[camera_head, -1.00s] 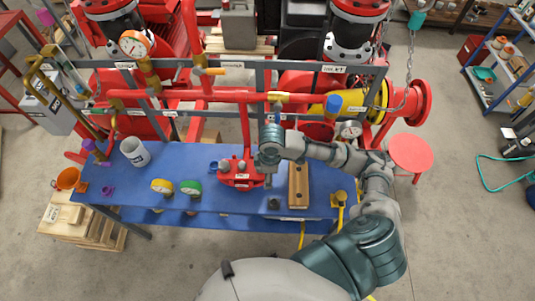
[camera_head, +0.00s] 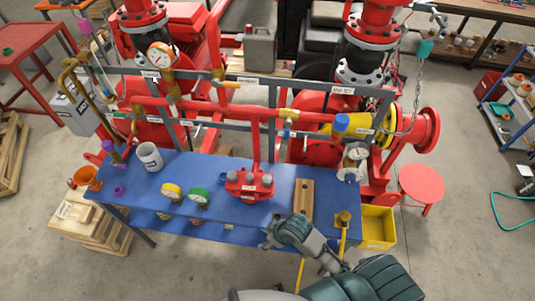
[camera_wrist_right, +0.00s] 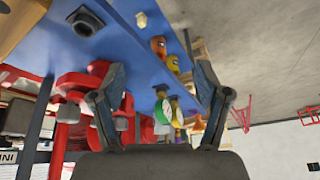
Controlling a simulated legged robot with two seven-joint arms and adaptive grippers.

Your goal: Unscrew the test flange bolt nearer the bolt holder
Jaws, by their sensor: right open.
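The red test flange (camera_head: 249,185) stands on the blue table in the head view, with grey bolts on its left (camera_head: 232,176) and right (camera_head: 267,180). The right bolt is nearer the wooden bolt holder (camera_head: 304,200), which lies to the right of the flange. My right gripper (camera_head: 270,240) is at the table's front edge, apart from the flange. In the right wrist view its fingers (camera_wrist_right: 160,95) are spread and empty, with the red flange (camera_wrist_right: 85,82) beyond the left finger and the holder (camera_wrist_right: 18,22) at the upper left corner. My left gripper is not in view.
A dark hexagonal piece (camera_wrist_right: 86,22) sits on the table beside the holder. Red pipes (camera_head: 225,110) run behind the table. A yellow bin (camera_head: 378,228) is at the right.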

